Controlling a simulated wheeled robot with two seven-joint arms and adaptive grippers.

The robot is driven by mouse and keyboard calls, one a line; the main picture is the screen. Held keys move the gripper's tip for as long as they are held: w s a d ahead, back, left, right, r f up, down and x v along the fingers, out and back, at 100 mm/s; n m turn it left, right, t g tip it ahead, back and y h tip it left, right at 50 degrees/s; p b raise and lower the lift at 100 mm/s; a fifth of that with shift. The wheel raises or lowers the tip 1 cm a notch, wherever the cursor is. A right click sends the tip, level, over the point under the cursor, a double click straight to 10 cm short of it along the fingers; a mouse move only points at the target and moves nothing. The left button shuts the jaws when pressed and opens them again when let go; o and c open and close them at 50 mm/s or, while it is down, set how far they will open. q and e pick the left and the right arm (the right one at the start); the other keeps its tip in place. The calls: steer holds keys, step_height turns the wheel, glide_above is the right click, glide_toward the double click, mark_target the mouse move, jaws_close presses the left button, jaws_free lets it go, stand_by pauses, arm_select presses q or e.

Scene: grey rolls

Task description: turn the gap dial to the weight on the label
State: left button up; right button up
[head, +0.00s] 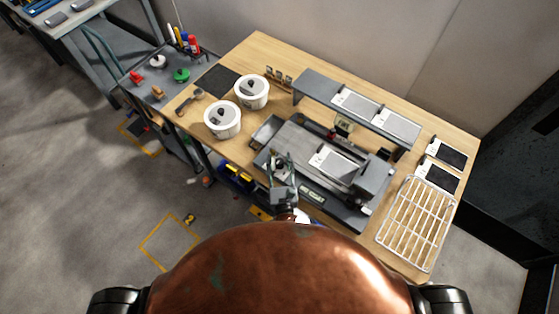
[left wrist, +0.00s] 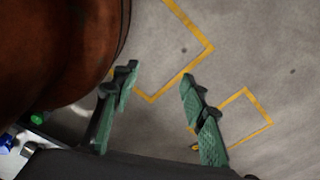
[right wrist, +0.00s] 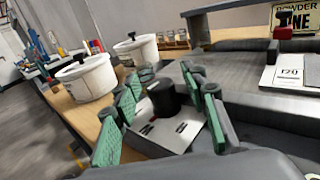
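The gap dial, a black knob (right wrist: 164,98) on a white marked plate (right wrist: 165,132), shows in the right wrist view. My right gripper (right wrist: 166,82) is open, with its green fingers on either side of the knob and apart from it as far as I can see. In the head view my right gripper (head: 282,184) covers the dial at the left front of the grey roll machine (head: 292,142). A white label card reading 120 (right wrist: 290,78) lies on the machine; it also shows in the head view (head: 333,160). My left gripper (left wrist: 163,85) is open and empty above the floor.
Two white tubs (head: 222,120) stand left of the machine. A grey raised shelf (head: 315,88) with white cards runs behind it. A wire rack (head: 415,222) lies at the right. A side cart (head: 150,80) with tools stands at the left.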

steer(key=c, duration=0.8)
jaws_close()
steer(key=shift+r+n+y+p, duration=0.25)
steer(key=shift+y+p, duration=0.25)
steer(key=shift+p, duration=0.45)
steer(key=shift+f, duration=0.1)
arm_select(q)
steer(key=shift+s+r, duration=0.25)
steer(key=shift+r, duration=0.25)
steer(key=shift+s+r, duration=0.2)
steer(key=shift+r, duration=0.3)
arm_select(e)
steer(key=shift+f, duration=0.15)
steer(key=o, duration=0.8)
jaws_free()
